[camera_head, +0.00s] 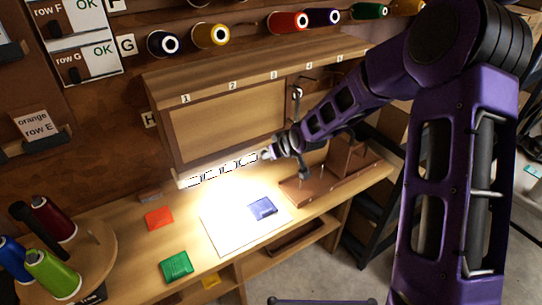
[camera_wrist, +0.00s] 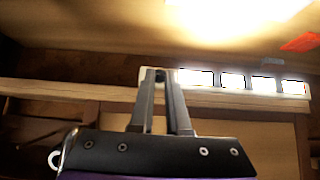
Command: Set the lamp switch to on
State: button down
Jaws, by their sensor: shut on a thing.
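The lamp is a long bar (camera_head: 220,170) fixed low on the back panel over the worktable. Its segments glow white and the worktop below is brightly lit. The lamp bar also shows in the wrist view (camera_wrist: 250,82), with bright segments in a pale frame. My gripper (camera_head: 267,153) is at the bar's right end in the head view. In the wrist view my gripper's fingers (camera_wrist: 160,76) are close together at the end of the bar, with a small dark piece, the lamp switch (camera_wrist: 159,73), between their tips. The switch is mostly hidden by the fingers, so its position cannot be read.
A white sheet with a blue folded cloth (camera_head: 262,208) lies under the lamp. Red (camera_head: 159,217) and green (camera_head: 176,266) cloths lie nearby. A brown wooden stand (camera_head: 310,190) is right of the sheet. Thread cones (camera_head: 50,272) stand at the left. Numbered shelf (camera_head: 250,72) overhangs the lamp.

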jog(key=shift+r+g, duration=0.1)
jog(key=shift+g, duration=0.3)
jog(key=c, duration=0.9)
grip_release()
jog(key=shift+a+v, duration=0.15)
jog(key=shift+v, duration=4.2)
jog(key=shift+a+v, duration=0.15)
jog(key=shift+v, duration=4.15)
jog(key=shift+r, duration=0.15)
